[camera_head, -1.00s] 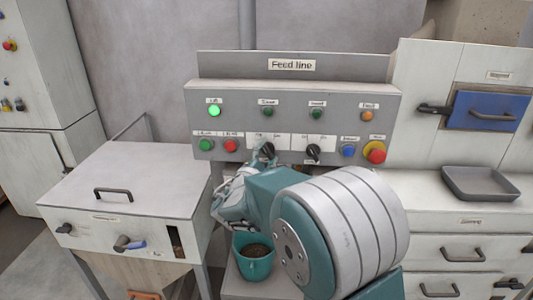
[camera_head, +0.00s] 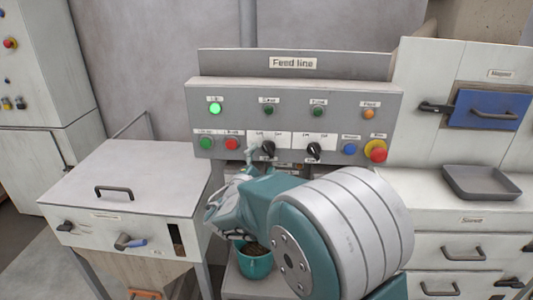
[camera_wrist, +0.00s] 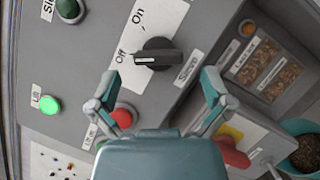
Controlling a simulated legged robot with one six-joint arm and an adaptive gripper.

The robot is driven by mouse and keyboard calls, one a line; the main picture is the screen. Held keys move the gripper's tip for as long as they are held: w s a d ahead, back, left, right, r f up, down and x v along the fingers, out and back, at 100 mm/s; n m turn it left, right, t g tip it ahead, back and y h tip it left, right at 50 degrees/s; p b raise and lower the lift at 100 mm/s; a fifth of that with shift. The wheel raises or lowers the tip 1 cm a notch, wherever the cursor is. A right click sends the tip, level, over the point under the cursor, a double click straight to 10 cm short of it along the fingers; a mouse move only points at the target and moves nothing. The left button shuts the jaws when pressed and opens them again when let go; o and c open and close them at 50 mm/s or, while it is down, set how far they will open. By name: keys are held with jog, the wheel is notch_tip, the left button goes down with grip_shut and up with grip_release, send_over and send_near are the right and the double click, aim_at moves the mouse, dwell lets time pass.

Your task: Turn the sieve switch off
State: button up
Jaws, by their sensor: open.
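The sieve switch is a black rotary knob (camera_wrist: 158,54) on the grey panel, with a "Sieve" label beside it and "On" and "Off" marks on a white plate. Its white-lined end points to the left in the wrist view, toward "Off". In the head view the knob (camera_head: 268,148) is the left one of two black knobs. My gripper (camera_wrist: 159,86) is open and empty, its fingers spread on either side below the knob and apart from it. In the head view my gripper (camera_head: 258,168) is just below the knob, partly hidden by my arm.
A green button (camera_head: 206,144), a red button (camera_head: 232,144) and the other black knob (camera_head: 313,150) flank the switch. A red emergency button (camera_head: 376,150) is at the right. A teal pot (camera_head: 256,266) stands below. A grey tray (camera_head: 481,183) lies on the right counter.

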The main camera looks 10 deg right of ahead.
jog(key=v, duration=0.9)
jog(key=shift+a, duration=0.15)
jog(key=shift+f, duration=0.1)
